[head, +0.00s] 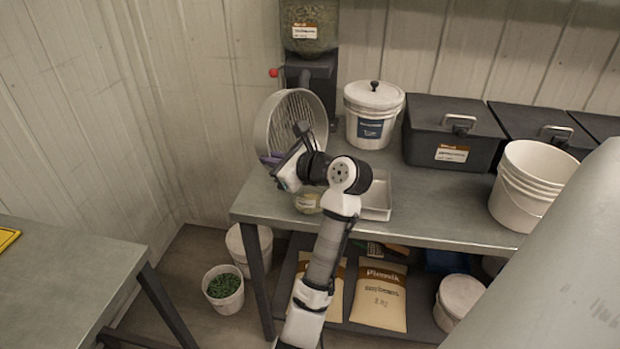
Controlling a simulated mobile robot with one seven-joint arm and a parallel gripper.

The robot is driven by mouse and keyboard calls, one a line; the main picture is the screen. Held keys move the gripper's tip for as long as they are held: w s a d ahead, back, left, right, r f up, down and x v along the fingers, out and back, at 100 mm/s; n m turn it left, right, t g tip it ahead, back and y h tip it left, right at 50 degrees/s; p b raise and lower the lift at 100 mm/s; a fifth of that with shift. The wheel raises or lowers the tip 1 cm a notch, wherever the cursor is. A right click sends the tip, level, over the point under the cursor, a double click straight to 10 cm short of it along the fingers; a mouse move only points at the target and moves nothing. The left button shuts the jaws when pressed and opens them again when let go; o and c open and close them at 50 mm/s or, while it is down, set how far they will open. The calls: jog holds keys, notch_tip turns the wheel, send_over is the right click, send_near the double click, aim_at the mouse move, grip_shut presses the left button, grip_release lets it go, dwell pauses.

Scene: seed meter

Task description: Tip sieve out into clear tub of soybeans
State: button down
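The sieve (268,127) is a round, pale metal pan with slots in its floor. It is tipped steeply on edge above the left end of the bench, its slotted face turned toward the right and front. My gripper (277,163) is at its lower rim, by a purple part, and appears shut on it; the fingertips are mostly hidden. The clear tub (307,204), with a label, stands on the bench just below my wrist, partly covered by my arm. Its contents are hard to make out, and no beans are seen falling.
A seed dispenser (309,70) with a red knob stands behind the sieve. A white lidded bucket (372,115), black bins (455,135), a pale tray (377,205) and stacked white buckets (530,185) occupy the bench. A bucket of green material (223,288) is on the floor.

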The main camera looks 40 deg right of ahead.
aim_at(262, 149)
jog(key=shift+w+a+r+g, duration=0.1)
jog(key=shift+w+r+g, duration=0.25)
jog(key=shift+r+g, duration=0.25)
jog(key=p, duration=0.2)
jog(key=w+g+p, duration=0.1)
jog(key=p, duration=0.1)
jog(key=shift+a+f+p, duration=0.15)
jog(key=shift+p, duration=0.25)
jog(key=shift+w+a+f+g+h, duration=0.15)
jog(key=shift+w+f+g+h, duration=0.15)
jog(key=shift+w+f+g, duration=0.4)
jog(key=g, duration=0.1)
jog(key=w+g, duration=0.1)
jog(key=shift+w+a+r+g+h, duration=0.1)
jog(key=shift+a+r+g+h, duration=0.05)
jog(key=shift+g+h, duration=0.15)
jog(key=shift+w+a+f+g+h, duration=0.35)
jog(key=shift+w+f+g, duration=1.1)
jog(key=shift+f, duration=0.35)
jog(key=shift+w+a+f+g+h, duration=0.3)
jog(key=shift+w+f+g, duration=1.1)
jog(key=shift+f, duration=0.45)
jog(key=shift+w+a+f+g+h, duration=0.25)
jog(key=shift+w+f+g+h, duration=0.1)
jog(key=shift+w+f+g, duration=1.3)
jog(key=shift+s, duration=0.2)
